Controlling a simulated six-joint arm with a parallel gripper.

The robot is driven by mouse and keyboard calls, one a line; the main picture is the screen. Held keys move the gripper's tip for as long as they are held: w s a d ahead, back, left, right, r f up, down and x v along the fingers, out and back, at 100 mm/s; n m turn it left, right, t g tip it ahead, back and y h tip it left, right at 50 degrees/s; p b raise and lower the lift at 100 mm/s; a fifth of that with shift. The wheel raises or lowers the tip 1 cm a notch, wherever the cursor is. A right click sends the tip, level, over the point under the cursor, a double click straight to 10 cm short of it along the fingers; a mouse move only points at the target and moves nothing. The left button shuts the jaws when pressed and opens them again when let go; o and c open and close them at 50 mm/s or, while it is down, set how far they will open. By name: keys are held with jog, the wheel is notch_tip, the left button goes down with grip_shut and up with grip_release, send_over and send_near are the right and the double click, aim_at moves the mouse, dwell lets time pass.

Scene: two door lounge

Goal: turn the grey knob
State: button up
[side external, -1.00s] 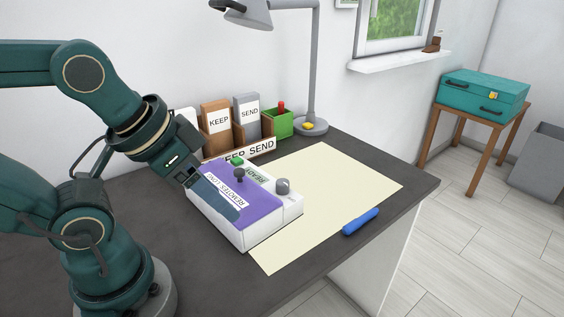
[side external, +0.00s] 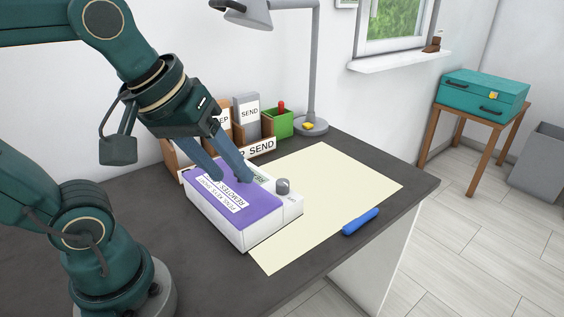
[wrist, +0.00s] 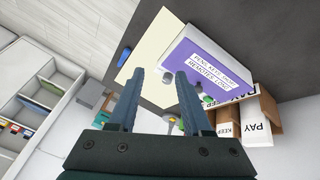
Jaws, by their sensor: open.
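The grey knob (side external: 282,186) stands upright on a small white ledge at the right end of a white box (side external: 272,227) with a purple top. In the wrist view the open fingers (wrist: 158,74) spread at either side. The box's dark upright knob is hidden in the side view.
A cream mat (side external: 335,185) and a blue marker (side external: 360,222) lie right of the box. Behind stand a labelled file rack (side external: 262,146), a green bin (side external: 278,124) and a grey lamp (side external: 314,70). The right part of the desk is mostly clear.

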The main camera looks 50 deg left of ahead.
jog(key=w+a+r+n+g, duration=0.1)
jog(key=w+r+n, duration=0.1)
jog(key=w+n, duration=0.4)
jog(key=n+g, duration=0.4)
jog(key=n, duration=0.4)
send_over(283, 181)
notch_tip(283, 181, down, 10)
jog(key=shift+w+d+f, duration=0.1)
jog(key=shift+d, duration=0.05)
jog(key=shift+f+g, duration=0.4)
jog(key=shift+f, duration=2.5)
grip_shut()
